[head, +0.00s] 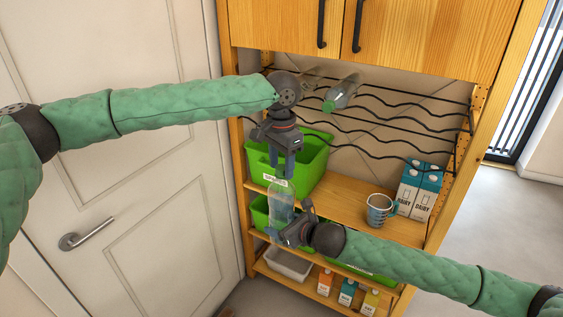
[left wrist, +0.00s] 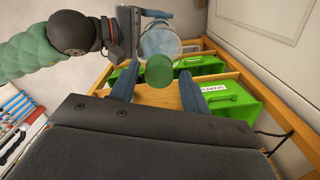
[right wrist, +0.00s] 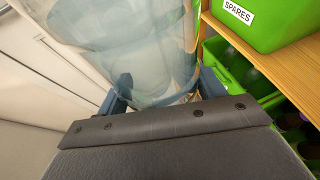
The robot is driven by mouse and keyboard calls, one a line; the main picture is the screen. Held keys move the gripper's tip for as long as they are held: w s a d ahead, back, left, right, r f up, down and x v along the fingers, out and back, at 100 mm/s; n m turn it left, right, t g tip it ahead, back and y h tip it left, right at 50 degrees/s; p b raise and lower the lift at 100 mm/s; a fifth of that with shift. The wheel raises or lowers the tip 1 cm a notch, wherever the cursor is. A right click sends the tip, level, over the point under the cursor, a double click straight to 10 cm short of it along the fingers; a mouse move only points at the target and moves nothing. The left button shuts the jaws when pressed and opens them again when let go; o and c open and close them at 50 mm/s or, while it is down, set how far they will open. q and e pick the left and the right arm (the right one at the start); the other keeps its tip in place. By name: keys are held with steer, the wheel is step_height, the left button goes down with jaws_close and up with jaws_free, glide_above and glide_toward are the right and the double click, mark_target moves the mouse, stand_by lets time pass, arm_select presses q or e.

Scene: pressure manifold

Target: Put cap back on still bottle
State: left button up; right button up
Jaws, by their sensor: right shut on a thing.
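My right gripper (head: 287,230) is shut around the lower body of a clear bottle (head: 282,202) and holds it roughly upright in front of the shelves. The bottle fills much of the right wrist view (right wrist: 140,50). My left gripper (head: 283,168) points down just above the bottle's top, fingers apart. In the left wrist view, a round green cap (left wrist: 159,70) shows between the open fingers, with gaps at both sides. The bottle shows beyond it (left wrist: 160,42). I cannot tell whether the cap sits on the bottle's neck; the head view does not show it clearly.
A green SPARES bin (head: 310,160) stands close behind my left gripper. A green-capped bottle (head: 342,92) lies on the wavy rack. A measuring cup (head: 379,210) and cartons (head: 418,190) stand on the shelf at right. A white door (head: 120,200) is at left.

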arm_select(q)
steer(key=c, duration=0.8)
steer(key=o, duration=1.1)
step_height(320, 180, up, 12)
steer(key=shift+w, duration=0.1)
